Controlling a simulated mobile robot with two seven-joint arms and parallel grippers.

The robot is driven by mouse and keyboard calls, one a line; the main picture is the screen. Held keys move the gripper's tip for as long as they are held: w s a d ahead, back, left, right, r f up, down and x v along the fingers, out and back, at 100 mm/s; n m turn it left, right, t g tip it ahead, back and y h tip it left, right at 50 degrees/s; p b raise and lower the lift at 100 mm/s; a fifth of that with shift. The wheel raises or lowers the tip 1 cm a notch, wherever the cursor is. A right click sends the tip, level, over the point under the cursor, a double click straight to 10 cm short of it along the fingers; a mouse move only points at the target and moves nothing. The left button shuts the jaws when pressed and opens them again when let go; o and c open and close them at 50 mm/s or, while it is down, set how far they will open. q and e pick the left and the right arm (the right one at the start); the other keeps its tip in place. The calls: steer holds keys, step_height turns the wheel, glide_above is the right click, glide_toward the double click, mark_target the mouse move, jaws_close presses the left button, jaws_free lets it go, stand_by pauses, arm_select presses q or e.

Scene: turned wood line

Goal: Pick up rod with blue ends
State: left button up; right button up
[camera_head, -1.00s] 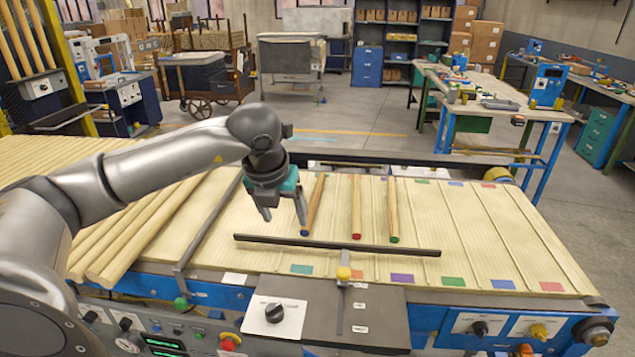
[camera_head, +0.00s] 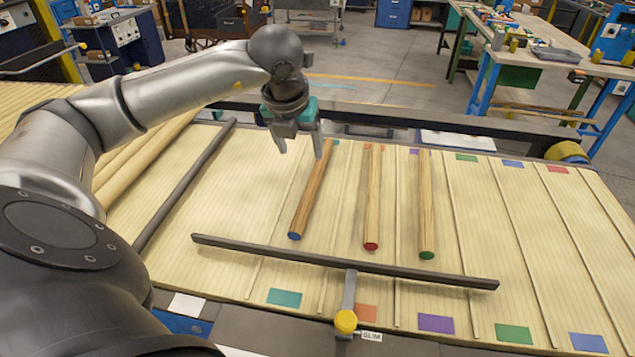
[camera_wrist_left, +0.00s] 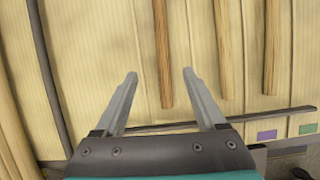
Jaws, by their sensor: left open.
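The rod with a blue end (camera_head: 311,191) lies lengthwise on the slatted wooden bed, leftmost of three separate rods. Its blue near end faces me. My left gripper (camera_head: 300,154) is open and empty, and in the head view its fingertips appear by the far part of this rod, the right one overlapping it. In the left wrist view the leftmost rod (camera_wrist_left: 161,40) appears between the open fingers, beyond their tips. Its end colour does not show there. I cannot tell the exact height of the gripper above it. My right gripper is not in view.
A red-ended rod (camera_head: 372,200) and a green-ended rod (camera_head: 426,205) lie to the right. A dark crossbar (camera_head: 345,262) spans in front of the rods. Another dark bar (camera_head: 185,185) separates thicker pale rods (camera_head: 140,160) at left. The bed's right side is clear.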

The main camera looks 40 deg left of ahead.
arm_select(q)
glide_above(312, 182)
steer(key=s+d, duration=0.1)
steer(key=s, duration=0.2)
step_height(312, 182, down, 9)
steer(key=shift+p, duration=0.3)
steer(key=shift+w+a+f, duration=0.1)
steer(key=shift+w+f, duration=0.1)
steer(key=shift+f, duration=0.2)
steer(key=x, duration=0.4)
steer(key=shift+w+f+p, duration=0.1)
steer(key=shift+w+p, duration=0.2)
steer(key=shift+p, duration=0.05)
steer(key=shift+w+f, duration=0.15)
steer(key=shift+f, duration=0.25)
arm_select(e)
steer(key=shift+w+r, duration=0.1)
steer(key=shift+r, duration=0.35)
arm_select(q)
steer(key=shift+c, duration=0.4)
jaws_close()
